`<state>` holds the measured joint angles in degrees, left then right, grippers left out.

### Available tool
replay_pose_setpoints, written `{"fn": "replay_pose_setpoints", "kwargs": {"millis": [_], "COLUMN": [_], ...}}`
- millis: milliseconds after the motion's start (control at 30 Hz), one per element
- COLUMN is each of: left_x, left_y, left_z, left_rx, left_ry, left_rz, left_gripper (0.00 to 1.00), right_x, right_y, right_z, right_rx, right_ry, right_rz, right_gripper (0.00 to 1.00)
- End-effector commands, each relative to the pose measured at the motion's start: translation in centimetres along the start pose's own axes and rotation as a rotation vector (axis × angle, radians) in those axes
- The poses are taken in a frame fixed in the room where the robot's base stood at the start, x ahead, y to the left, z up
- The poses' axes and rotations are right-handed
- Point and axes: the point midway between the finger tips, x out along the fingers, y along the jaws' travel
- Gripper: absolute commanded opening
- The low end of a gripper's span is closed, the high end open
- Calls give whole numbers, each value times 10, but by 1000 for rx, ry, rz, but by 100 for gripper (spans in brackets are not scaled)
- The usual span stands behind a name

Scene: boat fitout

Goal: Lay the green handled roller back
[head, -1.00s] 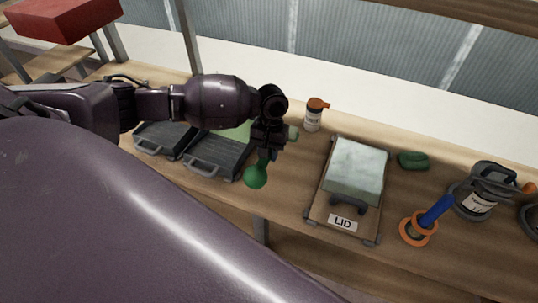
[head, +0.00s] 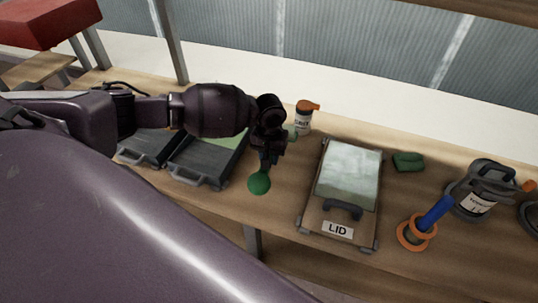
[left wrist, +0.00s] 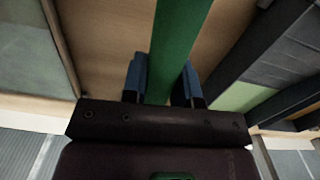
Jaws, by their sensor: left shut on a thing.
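My left gripper (head: 269,155) is shut on the green handled roller (head: 259,183). In the head view the round green end of its handle hangs below the fingers, and a pale green part sticks out to their right. In the left wrist view the green handle (left wrist: 178,45) runs between the two blue fingertips (left wrist: 163,82). The gripper hides most of the roller. It is over the bench, right of a dark tray (head: 185,174) with a green patch inside, which also shows in the left wrist view (left wrist: 262,60). My right gripper is not in view.
A second dark tray (head: 140,155) sits further left. Right of the gripper are a white bottle with an orange cap (head: 303,120) and a tray labelled LID (head: 312,222). Further right are a green lump (head: 408,162), a blue-handled tool with orange ring (head: 434,212) and a labelled can (head: 474,205).

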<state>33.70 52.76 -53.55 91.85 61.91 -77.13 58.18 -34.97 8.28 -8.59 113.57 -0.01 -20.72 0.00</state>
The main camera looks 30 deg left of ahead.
Motion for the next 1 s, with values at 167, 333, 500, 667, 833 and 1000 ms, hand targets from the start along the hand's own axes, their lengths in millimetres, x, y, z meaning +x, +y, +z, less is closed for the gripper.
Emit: {"fn": "replay_pose_setpoints", "kwargs": {"millis": [167, 333, 500, 667, 833, 1000], "left_x": [23, 41, 56, 67, 70, 69], "left_y": [0, 0, 0, 0, 0, 0], "left_z": [-1, -1, -1, -2, -2, -2], "left_rx": [1, 1, -1, 1, 1, 1], "left_ry": [-1, -3, -2, -1, 0, 0], "left_rz": [0, -1, 0, 1, 0, 0], "left_gripper": [0, 0, 0, 0, 0, 32], "right_x": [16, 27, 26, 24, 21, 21], "right_y": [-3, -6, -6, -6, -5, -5], "right_z": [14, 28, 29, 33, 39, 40], "right_rx": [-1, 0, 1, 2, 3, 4], "right_ry": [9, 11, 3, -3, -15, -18], "right_rz": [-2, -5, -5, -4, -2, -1], "right_gripper": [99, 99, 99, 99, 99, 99]}}
